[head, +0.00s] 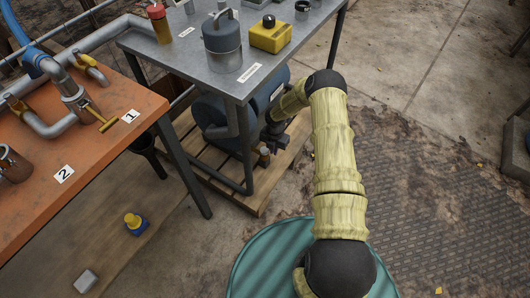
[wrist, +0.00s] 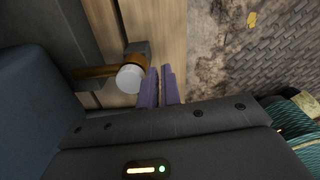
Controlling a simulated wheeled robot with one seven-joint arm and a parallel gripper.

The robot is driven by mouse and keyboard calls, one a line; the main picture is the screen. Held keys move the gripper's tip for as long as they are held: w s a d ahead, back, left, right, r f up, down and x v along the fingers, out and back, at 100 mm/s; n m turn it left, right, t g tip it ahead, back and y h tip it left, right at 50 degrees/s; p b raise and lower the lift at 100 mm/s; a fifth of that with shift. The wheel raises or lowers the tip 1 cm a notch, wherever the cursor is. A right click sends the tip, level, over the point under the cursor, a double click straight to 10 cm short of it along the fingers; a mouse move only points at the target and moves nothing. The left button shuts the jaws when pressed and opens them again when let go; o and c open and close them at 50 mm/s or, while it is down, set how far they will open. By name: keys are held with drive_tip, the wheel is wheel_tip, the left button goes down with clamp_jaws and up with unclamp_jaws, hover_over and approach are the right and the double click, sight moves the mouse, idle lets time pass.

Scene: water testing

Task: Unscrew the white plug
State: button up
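The white plug (wrist: 130,78) is a round white cap on the end of a short brass fitting (wrist: 96,73) in the wrist view. My gripper (wrist: 160,88) shows two purple fingers close together, just right of the plug. The plug is not between them, and I cannot tell whether the left finger touches it. The gap between the fingers is too narrow and dark to judge. In the head view, my arm reaches down beside the metal table toward the blue tank (head: 210,112); the plug cannot be made out there.
The metal table (head: 190,50) stands above the tank and carries a grey canister (head: 222,45) and a yellow box (head: 270,36). A wooden pallet (head: 222,185) lies beneath. An orange bench (head: 95,170) is at left.

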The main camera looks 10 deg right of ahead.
wheel_tip(320, 180, up, 3)
drive_tip(key=shift+f+p, duration=0.2)
drive_tip(key=shift+p, duration=0.6)
drive_tip(key=shift+o, duration=0.4)
drive_tip(key=o, duration=0.5)
wheel_tip(320, 180, up, 3)
drive_tip(key=shift+r+p, duration=0.1)
drive_tip(key=shift+p, duration=1)
drive_tip(key=shift+w, duration=0.1)
